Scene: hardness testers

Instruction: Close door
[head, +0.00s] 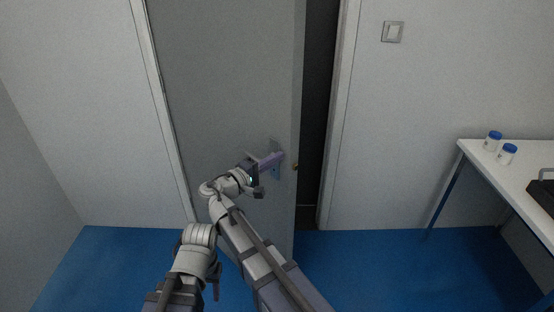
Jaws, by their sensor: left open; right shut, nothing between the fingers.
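The grey door (220,80) stands ajar, with a dark gap between its right edge and the frame. A purple-tinted lever handle (270,162) sits on a plate near that edge. My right gripper (257,174) is shut and empty at the handle, in front of the door. I cannot tell whether it touches the handle or the door. My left gripper (215,277) is low in the picture, left of my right arm and away from the handle. It is open, though its fingers are small and partly hidden by its own arm.
The white door frame (337,120) stands right of the gap. A light switch (392,31) is on the wall. At the right, a white table (520,170) holds two blue-capped jars (507,154) and a black object (544,192). The blue floor (370,270) is clear between door and table.

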